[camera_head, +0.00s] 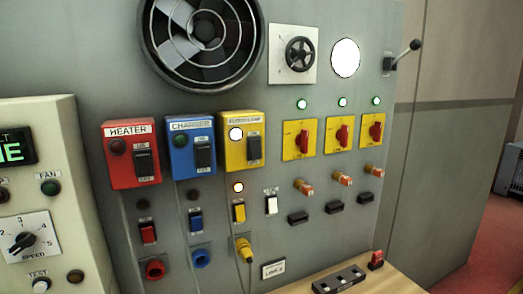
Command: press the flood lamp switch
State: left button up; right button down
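The flood lamp box (227,158) is yellow and sits on the grey wall panel, right of the blue charger box. Its label is blurred but seems to read flood lamp. A round light (236,134) on it glows white. Its dark rocker switch (254,148) is on the right half of the box face. Below it are a lit indicator (238,188), a small yellow switch (239,212) and a yellow plug (244,249) in a socket. Neither gripper is in view.
The red heater box (120,174) and blue charger box (180,166) are to the left. Yellow plates with red rotary switches (299,139) are to the right. A cream control cabinet (40,130) stands at far left. A power strip (340,279) lies on a wooden surface (395,283).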

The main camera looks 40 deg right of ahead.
aim_at(256, 147)
jog(key=z, duration=1.4)
